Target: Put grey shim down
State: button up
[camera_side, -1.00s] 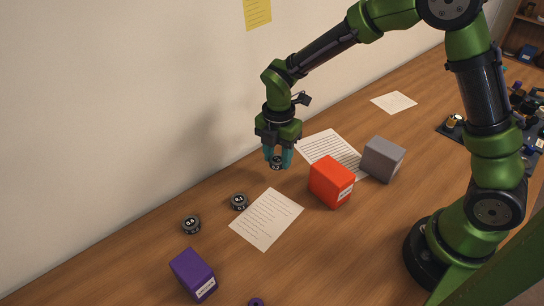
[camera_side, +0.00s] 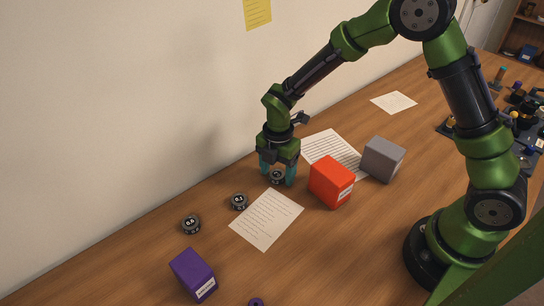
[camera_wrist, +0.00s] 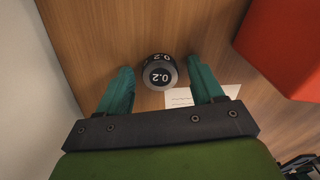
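The grey shim (camera_side: 277,177) is a small dark round piece with a light ring, marked 0.2. It sits on the wooden table between my fingers; in the wrist view the shim (camera_wrist: 159,72) shows its 0.2 label on top and side. My gripper (camera_side: 278,180) is low at the table around it. In the wrist view my gripper (camera_wrist: 160,85) has its teal fingers spread, with a gap on each side of the shim.
Two similar dark pieces, 0.1 (camera_side: 239,202) and 0.4 (camera_side: 191,224), stand to the left. A red box (camera_side: 331,182) is close on the right, with a grey box (camera_side: 382,159) beyond. A purple box (camera_side: 193,275) is front left. Paper sheets (camera_side: 267,220) lie flat. The wall is close behind.

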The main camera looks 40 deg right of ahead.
aim_at(278, 173)
jog(key=s+d+r+m+t, duration=0.1)
jog(key=s+r+m, duration=0.15)
jog(key=r, duration=0.45)
jog(key=s+d+r+m+t+y, duration=0.1)
jog(key=s+r+m, duration=0.1)
jog(key=r+m, duration=0.35)
jog(key=s+d+r+m+t, duration=0.1)
jog(key=s+d+r+m, duration=0.1)
jog(key=r, duration=0.6)
jog(key=s+d+r+m+t, duration=0.1)
jog(key=s+m+t, duration=0.1)
jog(key=s+m, duration=0.3)
jog(key=s+d+r+m+t+y, duration=0.1)
jog(key=s+m, duration=0.4)
jog(key=m, duration=0.5)
jog(key=shift+s+d+r+t, duration=0.3)
jog(key=shift+r+t, duration=0.3)
jog(key=shift+r, duration=0.2)
jog(key=shift+w, duration=0.1)
jog(key=shift+o, duration=0.6)
